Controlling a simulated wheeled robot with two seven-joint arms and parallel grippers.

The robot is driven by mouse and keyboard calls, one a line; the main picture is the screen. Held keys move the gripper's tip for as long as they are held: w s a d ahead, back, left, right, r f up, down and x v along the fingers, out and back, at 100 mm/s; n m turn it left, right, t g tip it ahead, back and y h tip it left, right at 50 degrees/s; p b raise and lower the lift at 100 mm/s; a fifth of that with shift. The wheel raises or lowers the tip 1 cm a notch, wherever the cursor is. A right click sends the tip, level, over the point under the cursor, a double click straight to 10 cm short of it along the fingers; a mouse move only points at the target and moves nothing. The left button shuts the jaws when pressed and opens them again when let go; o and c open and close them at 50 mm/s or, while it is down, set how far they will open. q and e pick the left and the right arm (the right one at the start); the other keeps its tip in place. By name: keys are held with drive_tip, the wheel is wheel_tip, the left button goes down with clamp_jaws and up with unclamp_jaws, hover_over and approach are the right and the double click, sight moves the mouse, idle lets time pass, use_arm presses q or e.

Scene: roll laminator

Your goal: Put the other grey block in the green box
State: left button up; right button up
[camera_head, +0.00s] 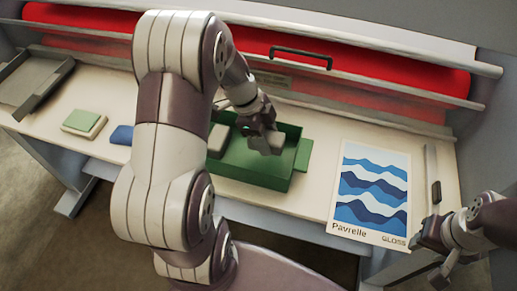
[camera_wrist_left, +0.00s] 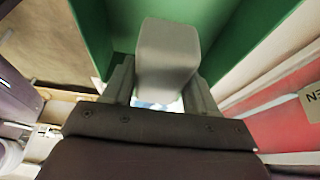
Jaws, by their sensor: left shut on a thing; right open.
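The green box (camera_head: 250,170) sits on the pale table in the middle of the head view. One grey block (camera_head: 218,140) is in its left part, partly hidden by my left arm. My left gripper (camera_head: 268,143) is over the right part of the box, shut on the other grey block (camera_head: 276,142). In the left wrist view this grey block (camera_wrist_left: 167,58) is held between both fingers, with green box walls (camera_wrist_left: 228,30) behind it. Whether the held block touches the box floor I cannot tell. My right gripper (camera_head: 430,250) is open and empty at the lower right.
A green-topped pad (camera_head: 83,122) and a blue piece (camera_head: 122,135) lie left of the box. A grey tray (camera_head: 30,85) is at the far left. A wave-patterned sheet (camera_head: 372,190) lies right of the box. The laminator's red roll (camera_head: 350,72) runs along the back.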

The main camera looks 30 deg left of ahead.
sight(266, 159)
use_arm(q)
wheel_tip(266, 159, down, 5)
drive_tip(key=shift+f+p, duration=0.2)
drive_tip(key=shift+p, duration=0.3)
drive_tip(key=shift+w+f, duration=0.1)
drive_tip(key=shift+f, duration=0.15)
drive_tip(key=shift+f, duration=0.1)
drive_tip(key=shift+f+b, duration=0.1)
drive_tip(key=shift+b, duration=0.25)
drive_tip(key=o, duration=1.5)
